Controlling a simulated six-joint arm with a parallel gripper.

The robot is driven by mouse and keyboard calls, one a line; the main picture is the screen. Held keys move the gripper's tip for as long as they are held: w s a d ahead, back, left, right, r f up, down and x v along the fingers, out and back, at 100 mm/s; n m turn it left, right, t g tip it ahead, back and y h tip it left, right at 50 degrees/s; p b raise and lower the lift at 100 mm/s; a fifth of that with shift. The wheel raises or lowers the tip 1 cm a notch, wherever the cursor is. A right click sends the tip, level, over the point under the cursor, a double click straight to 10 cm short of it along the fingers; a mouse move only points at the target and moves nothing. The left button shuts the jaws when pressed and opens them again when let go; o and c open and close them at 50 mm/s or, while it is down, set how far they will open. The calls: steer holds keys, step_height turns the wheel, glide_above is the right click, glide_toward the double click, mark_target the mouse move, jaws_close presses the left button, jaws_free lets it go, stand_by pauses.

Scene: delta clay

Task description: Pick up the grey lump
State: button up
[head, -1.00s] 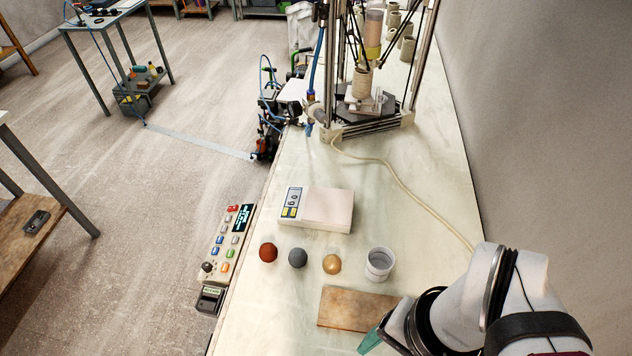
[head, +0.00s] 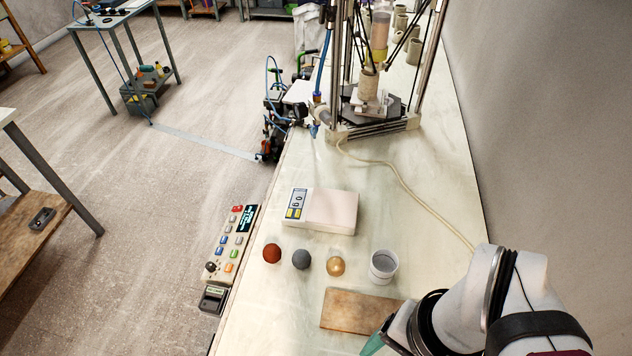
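The grey lump (head: 301,259) is a small dark ball on the pale bench top. It sits between a red-brown lump (head: 272,253) on its left and a tan lump (head: 336,266) on its right, apart from both. My arm comes in from the lower right. Only a teal tip of my gripper (head: 373,345) shows, by the lower edge of a brown board, well to the right of and nearer than the grey lump. The arm hides the rest of the gripper, so I cannot see its opening.
A white cup (head: 383,266) stands right of the lumps, and the brown board (head: 355,311) lies in front. A scale (head: 330,212) is behind them. A button panel (head: 228,243) lies at the left bench edge. A delta printer (head: 372,105) with a hose stands farther back.

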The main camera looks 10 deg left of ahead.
step_height(320, 180, down, 3)
steer(key=w+d+n+g+h, duration=0.1)
steer(key=d+n+g+h, duration=0.1)
steer(key=n+h, duration=0.35)
steer(key=n+t+y, duration=0.1)
steer(key=n+t, duration=1.5)
steer(key=n, duration=1.9)
glide_toward(298, 264)
steer(key=x, duration=1)
steer(key=shift+w+f, duration=0.15)
steer(key=shift+w, duration=0.1)
jaws_close()
step_height(298, 264, up, 10)
steer(key=shift+r, duration=0.1)
